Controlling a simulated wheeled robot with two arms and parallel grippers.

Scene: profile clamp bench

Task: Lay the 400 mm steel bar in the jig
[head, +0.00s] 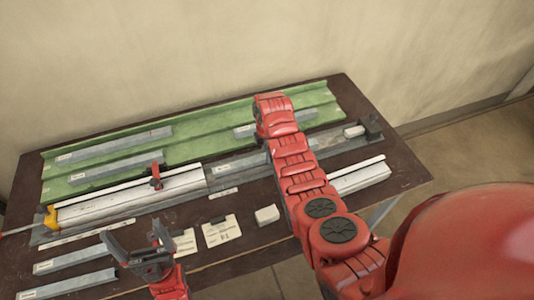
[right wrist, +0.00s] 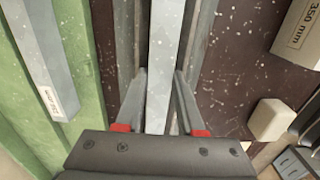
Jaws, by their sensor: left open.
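A long grey steel bar (right wrist: 168,45) runs between the two fingers of my right gripper (right wrist: 160,75) in the right wrist view. The fingertips meet both its sides. The bar lies along the grey channel of the jig (head: 222,177); I cannot tell whether it rests fully on the bottom. Its length marking is not visible. In the head view my right arm hides the right gripper and the middle of the jig. A white profile (head: 130,196) lies in the jig's left part. My left gripper (head: 150,262) is open and empty above the front of the table.
The green rack (head: 210,150) behind holds several grey bars (head: 120,143). Two bars (head: 72,262) lie at the front left. A red clamp (head: 156,178), paper cards (head: 222,231), a small white block (head: 267,214) and a white 350 mm piece (head: 362,177) are nearby.

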